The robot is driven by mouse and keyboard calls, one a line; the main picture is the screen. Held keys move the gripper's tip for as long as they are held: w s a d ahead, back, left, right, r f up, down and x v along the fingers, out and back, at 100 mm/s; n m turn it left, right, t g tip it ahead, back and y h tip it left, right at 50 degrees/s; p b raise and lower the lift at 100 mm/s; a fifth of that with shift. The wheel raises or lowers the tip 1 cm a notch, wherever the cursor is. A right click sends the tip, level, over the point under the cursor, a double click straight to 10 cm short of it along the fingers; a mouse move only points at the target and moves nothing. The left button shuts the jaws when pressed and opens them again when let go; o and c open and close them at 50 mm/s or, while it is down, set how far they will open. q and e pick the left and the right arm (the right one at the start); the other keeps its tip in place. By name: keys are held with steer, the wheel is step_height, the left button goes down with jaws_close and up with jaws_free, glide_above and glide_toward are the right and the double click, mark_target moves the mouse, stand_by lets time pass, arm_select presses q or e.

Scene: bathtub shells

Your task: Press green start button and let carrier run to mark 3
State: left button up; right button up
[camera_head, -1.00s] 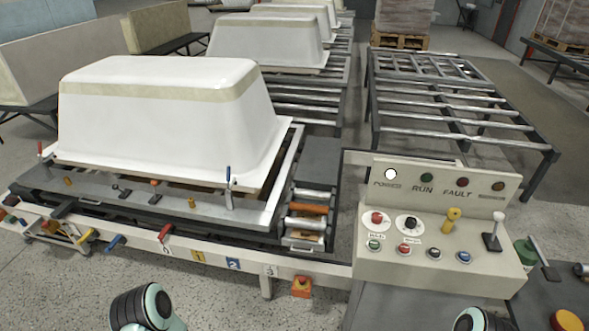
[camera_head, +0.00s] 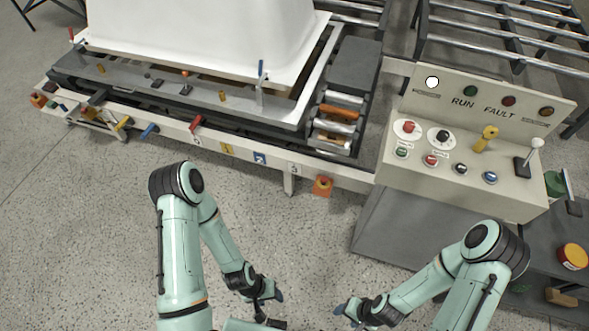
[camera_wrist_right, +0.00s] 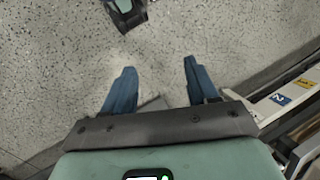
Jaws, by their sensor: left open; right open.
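The green button (camera_head: 401,152) is at the left of the lower button row on the beige control console (camera_head: 450,187). The carrier (camera_head: 215,97) bears a white bathtub shell (camera_head: 200,35) and sits on the conveyor left of the console. Along the front rail are a yellow mark 1 (camera_head: 227,149), a blue mark 2 (camera_head: 260,158) and a white mark 3 (camera_head: 294,169). My left gripper (camera_head: 265,300) is open and empty, low in the head view. My right gripper (camera_head: 345,308) is open and empty below the console; its blue fingers show in the right wrist view (camera_wrist_right: 160,85).
The console also has red, black and blue buttons, a red knob (camera_head: 408,127), a yellow key-like switch (camera_head: 485,138) and a lever (camera_head: 532,155). The power lamp (camera_head: 432,82) is white. An orange box (camera_head: 322,186) hangs under the rail. Open floor lies in front.

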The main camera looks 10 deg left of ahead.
jaws_close()
stand_by(1.5)
